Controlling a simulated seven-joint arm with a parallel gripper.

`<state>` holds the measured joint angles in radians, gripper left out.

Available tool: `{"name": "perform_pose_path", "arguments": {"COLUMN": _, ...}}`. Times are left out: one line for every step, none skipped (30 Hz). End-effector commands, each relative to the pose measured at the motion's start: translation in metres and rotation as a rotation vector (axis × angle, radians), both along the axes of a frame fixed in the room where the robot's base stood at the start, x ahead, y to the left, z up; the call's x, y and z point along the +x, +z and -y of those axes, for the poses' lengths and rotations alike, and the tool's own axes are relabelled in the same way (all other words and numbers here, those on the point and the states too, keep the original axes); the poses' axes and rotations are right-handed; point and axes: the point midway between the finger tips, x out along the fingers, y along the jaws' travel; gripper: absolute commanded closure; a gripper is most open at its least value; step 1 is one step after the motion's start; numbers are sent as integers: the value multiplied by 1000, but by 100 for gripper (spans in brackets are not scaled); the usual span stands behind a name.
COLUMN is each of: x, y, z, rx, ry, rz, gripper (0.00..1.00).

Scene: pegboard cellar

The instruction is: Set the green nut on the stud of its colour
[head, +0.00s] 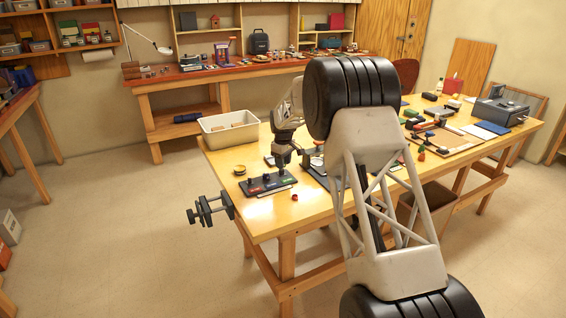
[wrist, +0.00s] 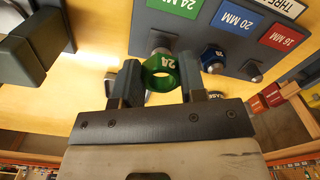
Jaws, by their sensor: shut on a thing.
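The green nut (wrist: 160,73), marked 24, is between the two fingers of my gripper (wrist: 158,82), which is shut on it. In the wrist view, its hole shows lit tabletop through it, with no stud inside. A grey stud (wrist: 160,49) shows just beyond its upper edge, below the green 24 MM label (wrist: 176,5); whether they touch is unclear. The dark stud plate (wrist: 165,22) also shows in the head view (head: 280,188), with my gripper (head: 282,161) at its far side. The green nut is too small to make out there.
A blue nut (wrist: 212,57) sits at the 20 MM stud. The 16 MM stud (wrist: 254,70) is bare. A small red piece (head: 294,197) lies right of the plate. A round tin (head: 240,170) and a cream bin (head: 229,128) stand nearby; a vise (head: 208,211) juts from the table's left edge.

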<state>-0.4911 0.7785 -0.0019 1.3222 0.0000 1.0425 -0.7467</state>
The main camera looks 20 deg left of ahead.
Motion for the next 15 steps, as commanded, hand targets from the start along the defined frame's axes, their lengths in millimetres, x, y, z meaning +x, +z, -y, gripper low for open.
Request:
{"name": "perform_pose_path", "arguments": {"x": 0, "y": 0, "z": 0, "rx": 0, "ry": 0, "rz": 0, "gripper": 87}}
{"name": "perform_pose_path", "arguments": {"x": 0, "y": 0, "z": 0, "rx": 0, "ry": 0, "rz": 0, "gripper": 87}}
{"name": "perform_pose_path", "arguments": {"x": 0, "y": 0, "z": 0, "rx": 0, "ry": 0, "rz": 0, "gripper": 87}}
{"name": "perform_pose_path", "arguments": {"x": 0, "y": 0, "z": 0, "rx": 0, "ry": 0, "rz": 0, "gripper": 87}}
{"name": "perform_pose_path", "arguments": {"x": 0, "y": 0, "z": 0, "rx": 0, "ry": 0, "rz": 0, "gripper": 87}}
{"name": "perform_pose_path", "arguments": {"x": 0, "y": 0, "z": 0, "rx": 0, "ry": 0, "rz": 0, "gripper": 87}}
{"name": "perform_pose_path", "arguments": {"x": 0, "y": 0, "z": 0, "rx": 0, "ry": 0, "rz": 0, "gripper": 87}}
{"name": "perform_pose_path", "arguments": {"x": 0, "y": 0, "z": 0, "rx": 0, "ry": 0, "rz": 0, "gripper": 87}}
{"name": "perform_pose_path", "arguments": {"x": 0, "y": -1, "z": 0, "rx": 0, "ry": 0, "rz": 0, "gripper": 87}}
{"name": "perform_pose_path", "arguments": {"x": 0, "y": -1, "z": 0, "rx": 0, "ry": 0, "rz": 0, "gripper": 87}}
{"name": "perform_pose_path", "arguments": {"x": 0, "y": -1, "z": 0, "rx": 0, "ry": 0, "rz": 0, "gripper": 87}}
{"name": "perform_pose_path", "arguments": {"x": 0, "y": -2, "z": 0, "rx": 0, "ry": 0, "rz": 0, "gripper": 87}}
{"name": "perform_pose_path", "arguments": {"x": 0, "y": -2, "z": 0, "rx": 0, "ry": 0, "rz": 0, "gripper": 87}}
{"name": "perform_pose_path", "arguments": {"x": 0, "y": -3, "z": 0, "rx": 0, "ry": 0, "rz": 0, "gripper": 87}}
{"name": "perform_pose_path", "arguments": {"x": 0, "y": -3, "z": 0, "rx": 0, "ry": 0, "rz": 0, "gripper": 87}}
